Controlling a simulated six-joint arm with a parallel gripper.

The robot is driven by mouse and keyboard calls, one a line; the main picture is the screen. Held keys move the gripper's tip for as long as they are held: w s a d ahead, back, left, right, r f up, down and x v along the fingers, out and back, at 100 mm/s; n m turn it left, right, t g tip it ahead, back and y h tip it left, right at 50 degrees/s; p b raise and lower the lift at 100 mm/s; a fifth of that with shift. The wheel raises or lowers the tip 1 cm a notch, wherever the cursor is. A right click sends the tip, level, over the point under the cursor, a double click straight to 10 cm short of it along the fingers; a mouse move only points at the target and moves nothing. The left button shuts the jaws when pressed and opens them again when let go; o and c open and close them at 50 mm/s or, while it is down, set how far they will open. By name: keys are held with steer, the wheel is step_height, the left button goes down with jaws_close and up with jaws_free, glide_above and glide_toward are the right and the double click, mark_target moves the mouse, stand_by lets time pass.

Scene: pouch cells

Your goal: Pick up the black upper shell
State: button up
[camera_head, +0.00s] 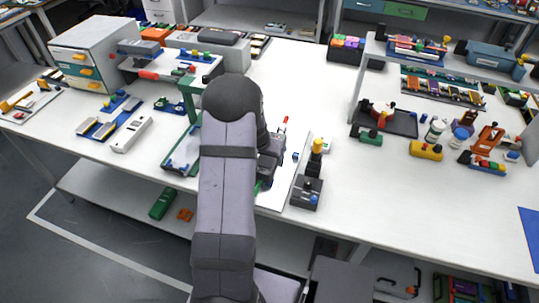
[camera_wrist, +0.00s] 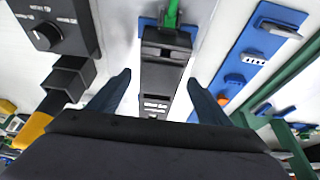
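In the wrist view a long black piece (camera_wrist: 165,75) with slots and small pale lettering lies between my fingers; it looks like the black upper shell. Its far end meets a blue part (camera_wrist: 147,24) and a green piece (camera_wrist: 173,12). My gripper (camera_wrist: 158,84) is open, one finger on each side of the black piece, with a visible gap on both sides. I cannot tell the height of the fingertips. The near end of the piece is hidden behind my gripper body. In the head view my arm covers most of this spot, and I cannot make out the shell there.
A dark box with a knob (camera_wrist: 48,33) stands left of the fingers in the wrist view. A blue strip with grey parts (camera_wrist: 253,50) and a green bar (camera_wrist: 285,72) lie right.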

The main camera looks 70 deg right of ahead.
steer(key=c, duration=1.1)
steer(key=shift+o, duration=0.2)
steer(key=shift+r, duration=0.1)
step_height(320, 180, up, 10)
steer(key=b, duration=0.1)
steer(key=shift+b, duration=0.35)
steer(key=shift+w, duration=0.1)
steer(key=w+a+f+p, duration=0.1)
steer(key=w+a+p, duration=0.1)
steer(key=w, duration=1.3)
steer(key=w+a+f+p, duration=0.2)
steer(key=w+p, duration=0.1)
steer(key=w, duration=1.2)
steer(key=shift+w, duration=0.4)
